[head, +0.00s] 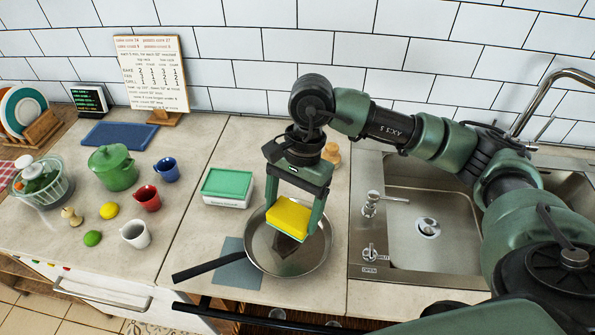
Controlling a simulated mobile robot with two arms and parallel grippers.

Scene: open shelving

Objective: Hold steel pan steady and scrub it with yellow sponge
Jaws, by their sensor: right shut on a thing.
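The steel pan (312,262) sits on the counter near its front edge, with its dark handle (208,267) pointing left. My right gripper (294,218) comes down over the pan and is shut on the yellow sponge (288,217), with one finger on each side. The sponge is over the pan's inside; I cannot tell whether it touches the bottom. The pan's back rim is partly hidden by the gripper and sponge. My left gripper is not in view.
A green-topped container (228,186) stands behind the pan, left of my gripper. A grey-blue mat (238,278) lies partly under the pan. A sink (416,212) with a soap dispenser (371,203) is on the right. A green pot (113,168) and several small jugs stand on the left.

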